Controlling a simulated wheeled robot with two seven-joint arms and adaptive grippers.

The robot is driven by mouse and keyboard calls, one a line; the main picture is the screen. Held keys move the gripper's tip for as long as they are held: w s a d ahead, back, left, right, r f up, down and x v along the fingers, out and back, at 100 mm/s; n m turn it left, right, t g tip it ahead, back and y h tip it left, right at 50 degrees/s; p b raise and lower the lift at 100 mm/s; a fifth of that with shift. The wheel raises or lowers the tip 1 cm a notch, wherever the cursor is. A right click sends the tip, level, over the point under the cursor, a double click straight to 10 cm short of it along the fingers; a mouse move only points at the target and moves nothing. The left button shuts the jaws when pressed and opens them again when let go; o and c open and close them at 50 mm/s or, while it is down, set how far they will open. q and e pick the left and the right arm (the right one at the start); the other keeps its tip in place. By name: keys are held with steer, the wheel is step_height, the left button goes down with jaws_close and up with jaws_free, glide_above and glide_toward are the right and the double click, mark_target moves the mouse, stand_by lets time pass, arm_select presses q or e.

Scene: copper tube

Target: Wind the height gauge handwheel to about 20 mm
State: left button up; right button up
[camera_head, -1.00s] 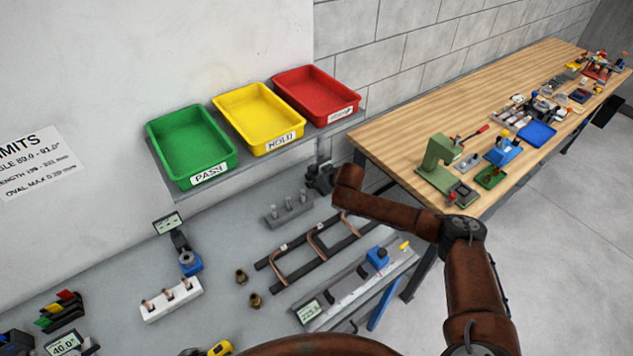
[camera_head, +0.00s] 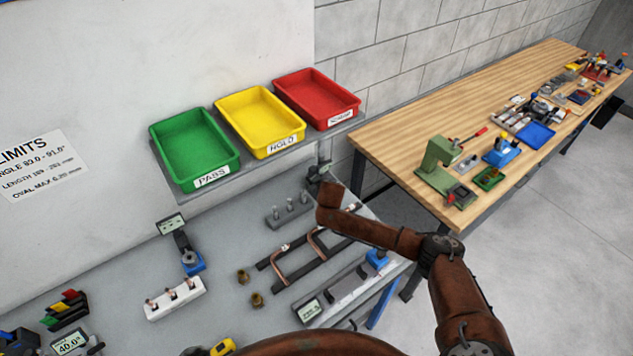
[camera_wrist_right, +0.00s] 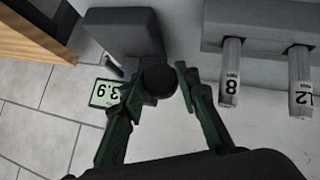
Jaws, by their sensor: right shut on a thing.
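The height gauge is a dark grey unit (camera_wrist_right: 125,28) with a round black handwheel (camera_wrist_right: 158,72) and a small lit display (camera_wrist_right: 104,93). The display reads about 3.9, seen tilted and partly covered by a green finger. My right gripper (camera_wrist_right: 157,80) has its fingers on either side of the handwheel and is shut on it. In the head view, the gauge (camera_head: 319,170) stands at the bench's back right corner, beyond the rust-brown end of my right arm. The right gripper is mostly hidden there. My left gripper is not in view.
A grey block with upright numbered pins (camera_head: 289,212) stands close beside the gauge; pins marked 8 (camera_wrist_right: 230,80) and 12 (camera_wrist_right: 301,85) show in the wrist view. A copper tube rack (camera_head: 305,252) lies in front. Green (camera_head: 158,128), yellow and red trays sit above.

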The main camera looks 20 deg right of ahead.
steer(key=shift+f+n+t+h, duration=0.3)
steer(key=shift+n+h, duration=0.1)
steer(key=shift+h, duration=0.2)
steer(key=shift+s+a+f+n+t+h+b, duration=0.1)
steer(key=shift+n+t+h+b, duration=0.25)
steer(key=shift+h+b, duration=0.2)
steer(key=shift+f+n+t+h+b, duration=0.1)
steer(key=shift+n+t+h+b, duration=0.2)
steer(key=shift+h+b, duration=0.2)
steer(key=n+t+h+b, duration=0.1)
steer(key=b, duration=0.2)
steer(key=shift+n+h, duration=0.35)
steer(key=shift+r+n+t+h+b, duration=0.1)
steer(key=shift+n+t+h+b, duration=0.45)
steer(key=shift+b, duration=0.3)
steer(key=shift+r, duration=0.1)
steer(key=o, duration=1.2)
steer(key=shift+a, duration=0.1)
steer(key=shift+c, duration=0.2)
